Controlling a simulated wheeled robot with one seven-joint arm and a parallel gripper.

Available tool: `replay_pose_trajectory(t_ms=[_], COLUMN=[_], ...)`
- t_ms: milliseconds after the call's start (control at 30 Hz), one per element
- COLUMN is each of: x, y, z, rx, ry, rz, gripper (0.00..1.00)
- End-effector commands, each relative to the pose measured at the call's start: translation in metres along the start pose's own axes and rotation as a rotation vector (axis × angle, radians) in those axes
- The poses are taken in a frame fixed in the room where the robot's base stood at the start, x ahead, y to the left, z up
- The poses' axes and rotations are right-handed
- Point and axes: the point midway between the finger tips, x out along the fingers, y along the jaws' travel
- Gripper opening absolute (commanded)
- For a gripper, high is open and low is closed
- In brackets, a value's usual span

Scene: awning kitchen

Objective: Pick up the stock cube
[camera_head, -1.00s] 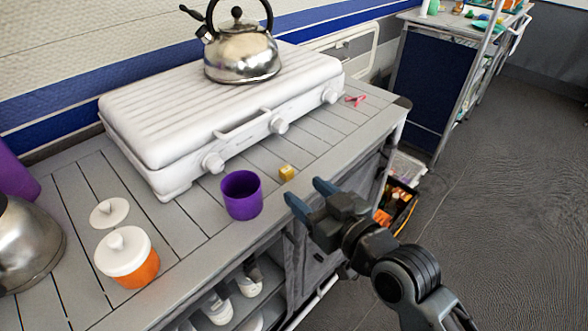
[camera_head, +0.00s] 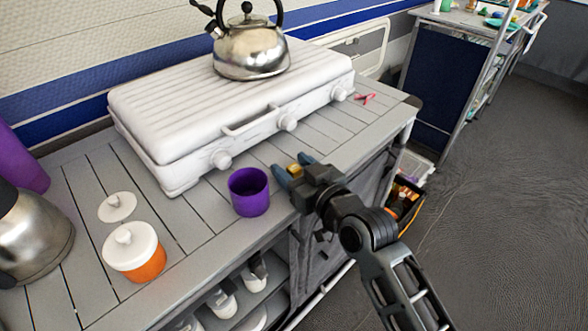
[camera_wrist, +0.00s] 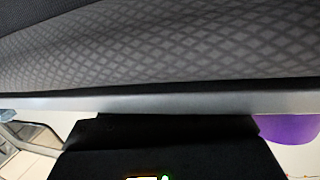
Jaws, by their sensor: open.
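The stock cube (camera_head: 295,169) is a small yellow block on the grey slatted counter (camera_head: 212,209), in front of the white stove and right of the purple cup. In the head view my gripper (camera_head: 293,171) is open, its two blue fingertips on either side of the cube. Part of the cube is hidden by the gripper, and I cannot tell whether a finger touches it. The wrist view shows a grey patterned surface (camera_wrist: 160,45) and no cube.
The purple cup (camera_head: 249,193) stands close to the left finger. The white stove (camera_head: 235,110) with a steel kettle (camera_head: 250,50) is behind. An orange jar with a white lid (camera_head: 134,250) stands at the left. Counter space right of the cube is clear.

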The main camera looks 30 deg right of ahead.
Motion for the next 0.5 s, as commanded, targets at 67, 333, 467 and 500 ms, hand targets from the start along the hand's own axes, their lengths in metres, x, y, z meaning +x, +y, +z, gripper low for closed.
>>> replay_pose_trajectory(t_ms=[67, 333, 467, 500], x=[-0.0002, -0.0004, -0.0005, -0.0005], y=[0.0000, 0.0000, 0.0000, 0.0000], z=[0.0000, -0.0002, -0.0003, -0.0003], rx=[0.000, 0.000, 0.000, 0.000], ry=[0.000, 0.001, 0.001, 0.001], rz=[0.000, 0.000, 0.000, 0.000], gripper=[0.57, 0.35, 0.23, 0.19])
